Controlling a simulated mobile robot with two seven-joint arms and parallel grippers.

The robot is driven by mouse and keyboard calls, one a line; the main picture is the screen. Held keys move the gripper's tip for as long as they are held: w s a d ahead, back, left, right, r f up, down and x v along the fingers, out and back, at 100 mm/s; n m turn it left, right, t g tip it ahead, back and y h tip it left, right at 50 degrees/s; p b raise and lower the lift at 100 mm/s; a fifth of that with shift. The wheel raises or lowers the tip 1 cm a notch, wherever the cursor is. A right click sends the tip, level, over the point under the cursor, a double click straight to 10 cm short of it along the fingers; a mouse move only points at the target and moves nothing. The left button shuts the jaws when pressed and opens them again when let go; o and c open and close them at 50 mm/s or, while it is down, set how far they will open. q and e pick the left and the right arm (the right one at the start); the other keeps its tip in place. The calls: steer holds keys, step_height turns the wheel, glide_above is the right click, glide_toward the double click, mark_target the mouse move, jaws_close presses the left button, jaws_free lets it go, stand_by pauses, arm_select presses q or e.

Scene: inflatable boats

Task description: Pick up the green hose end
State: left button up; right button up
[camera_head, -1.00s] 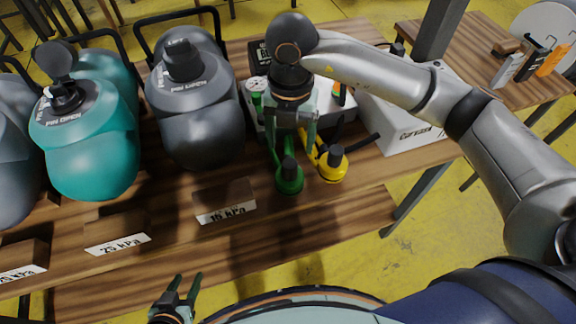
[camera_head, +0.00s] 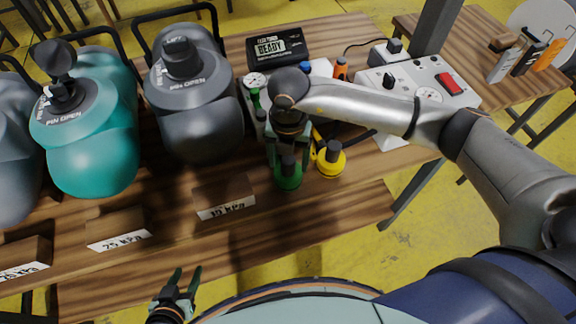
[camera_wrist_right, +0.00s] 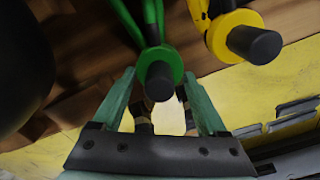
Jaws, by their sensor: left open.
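The green hose end (camera_head: 288,172), with a dark cap, stands on the wooden bench near its front edge. It also shows in the right wrist view (camera_wrist_right: 160,72), at the tips of my right gripper. My right gripper (camera_head: 288,150) is lowered over it from above. Its fingers (camera_wrist_right: 158,92) are apart on either side of the dark cap, with no clear contact visible. My left gripper (camera_head: 181,279) is open and empty at the bottom left, in front of the bench.
A yellow hose end (camera_head: 329,160) stands close to the right of the green one, and also shows in the wrist view (camera_wrist_right: 240,36). A white control box (camera_head: 420,82) stands behind my right arm.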

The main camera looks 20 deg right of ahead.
jaws_close()
stand_by(0.4)
steer(key=shift+r, duration=0.1)
